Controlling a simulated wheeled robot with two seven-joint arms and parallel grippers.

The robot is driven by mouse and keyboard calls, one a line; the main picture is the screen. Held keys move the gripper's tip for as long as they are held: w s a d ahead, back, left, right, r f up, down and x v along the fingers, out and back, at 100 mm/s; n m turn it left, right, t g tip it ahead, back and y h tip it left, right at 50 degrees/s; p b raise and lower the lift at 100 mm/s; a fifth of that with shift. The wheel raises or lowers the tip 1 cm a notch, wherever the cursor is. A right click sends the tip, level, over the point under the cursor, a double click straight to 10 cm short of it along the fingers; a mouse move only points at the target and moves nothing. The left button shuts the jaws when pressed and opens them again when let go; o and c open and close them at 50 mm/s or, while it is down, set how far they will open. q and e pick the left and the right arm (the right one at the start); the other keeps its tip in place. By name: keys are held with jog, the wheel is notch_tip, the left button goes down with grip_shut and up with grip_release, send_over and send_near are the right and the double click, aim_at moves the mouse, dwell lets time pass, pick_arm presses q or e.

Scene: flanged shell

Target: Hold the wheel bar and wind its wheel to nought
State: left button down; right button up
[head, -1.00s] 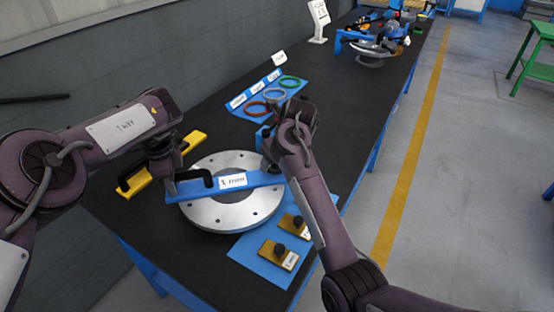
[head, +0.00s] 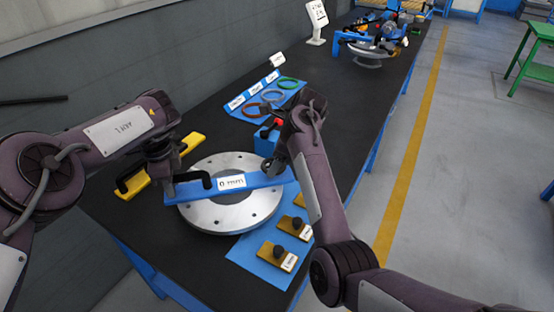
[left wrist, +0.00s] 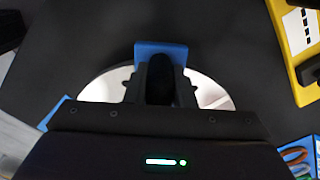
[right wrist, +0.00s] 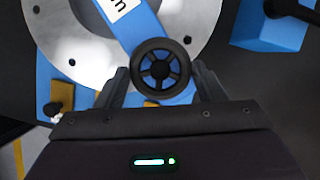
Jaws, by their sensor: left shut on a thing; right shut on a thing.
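The wheel bar (head: 262,182) is blue and lies across a round silver flange (head: 237,215). Its white label (head: 232,182) reads "0 mm". My left gripper (head: 172,183) is shut on the black handle at the bar's left end; the handle shows between its fingers in the left wrist view (left wrist: 160,84). The dark spoked wheel (right wrist: 160,69) is at the bar's right end, between the fingers of my right gripper (right wrist: 161,85), which is shut on it. The wheel also shows in the head view (head: 272,165).
A blue box (head: 266,143) with a red top stands beyond the wheel. Blocks with black knobs (head: 278,256) sit on a blue mat at the front. Coloured rings (head: 272,95) lie farther back.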

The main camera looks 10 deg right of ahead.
jog(key=shift+n, duration=0.3)
jog(key=o, duration=1)
jog(key=v, duration=0.7)
jog(key=shift+d+r, duration=0.15)
jog(key=shift+r, duration=0.1)
